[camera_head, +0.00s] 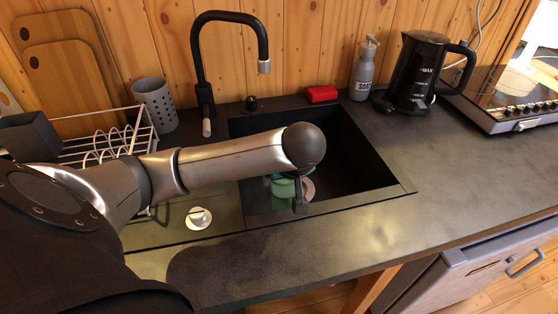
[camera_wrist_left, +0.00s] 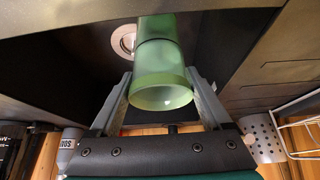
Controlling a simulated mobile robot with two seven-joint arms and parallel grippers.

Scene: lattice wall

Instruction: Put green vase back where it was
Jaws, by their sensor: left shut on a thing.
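The green vase (camera_head: 282,188) shows in the head view inside the black sink basin (camera_head: 345,150), partly hidden by my left arm and gripper. In the left wrist view the translucent green vase (camera_wrist_left: 163,62) sits between the two fingers of my left gripper (camera_wrist_left: 161,92), its round open mouth toward the camera. My left gripper (camera_head: 299,192) is shut on the vase. Whether the vase touches the basin floor cannot be told. My right gripper is not in view.
A black faucet (camera_head: 200,60) stands behind the sink. A white dish rack (camera_head: 85,145) and grey utensil holder (camera_head: 156,103) are at left. A soap bottle (camera_head: 364,70), red sponge (camera_head: 322,94) and black kettle (camera_head: 415,75) stand behind. The counter right of the sink is clear.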

